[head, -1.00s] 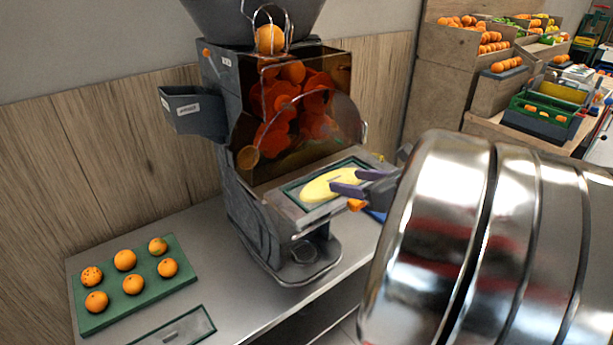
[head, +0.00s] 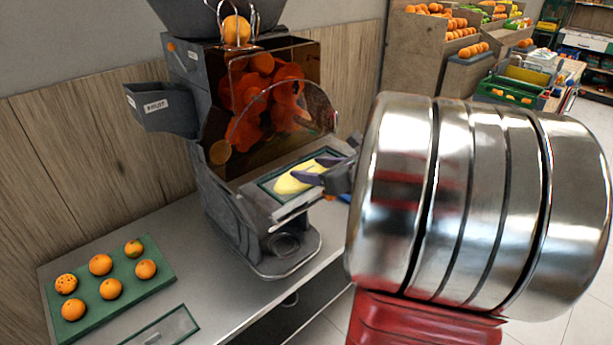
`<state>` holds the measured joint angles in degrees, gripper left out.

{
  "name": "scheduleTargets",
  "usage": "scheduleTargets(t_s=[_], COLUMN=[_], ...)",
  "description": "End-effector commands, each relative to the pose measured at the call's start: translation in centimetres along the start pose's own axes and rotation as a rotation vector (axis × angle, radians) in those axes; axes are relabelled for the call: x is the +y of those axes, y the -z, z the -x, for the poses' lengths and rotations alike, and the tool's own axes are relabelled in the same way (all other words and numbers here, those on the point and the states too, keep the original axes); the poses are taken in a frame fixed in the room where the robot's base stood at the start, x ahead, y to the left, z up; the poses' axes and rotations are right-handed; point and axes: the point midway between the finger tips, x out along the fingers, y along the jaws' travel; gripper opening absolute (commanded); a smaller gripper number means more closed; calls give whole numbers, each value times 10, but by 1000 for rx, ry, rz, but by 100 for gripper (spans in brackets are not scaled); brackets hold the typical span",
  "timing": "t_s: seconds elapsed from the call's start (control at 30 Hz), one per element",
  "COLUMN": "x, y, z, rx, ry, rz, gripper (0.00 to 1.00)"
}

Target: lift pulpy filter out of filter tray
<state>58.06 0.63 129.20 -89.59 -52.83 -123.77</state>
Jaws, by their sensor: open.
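The filter tray (head: 263,193) is a grey tray with a dark green inner border at the front of the orange juicer (head: 190,88). The pulpy filter (head: 287,184), a yellow oval, lies in it. My gripper (head: 316,171) is open at the right end of the filter, with its two dark purple fingers over the filter's right part. I cannot tell whether the fingers touch it. The filter's right end is partly hidden by the fingers.
A green board (head: 157,277) with several oranges lies on the left of the metal counter (head: 215,286). A green-framed plate (head: 168,329) lies at the counter's front. Crates of fruit (head: 452,25) stand at the back right.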

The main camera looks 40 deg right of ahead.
Motion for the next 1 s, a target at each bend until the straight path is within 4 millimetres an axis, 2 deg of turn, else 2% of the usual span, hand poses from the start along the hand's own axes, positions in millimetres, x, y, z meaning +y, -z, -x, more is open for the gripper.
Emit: scheduleTargets(t_s=[0.27,0.9,1.0], x=[0,0,0], y=[0,0,0], z=[0,0,0], rx=[0,0,0], ry=[0,-1,-1], rz=[0,0,0], gripper=[55,11,10])
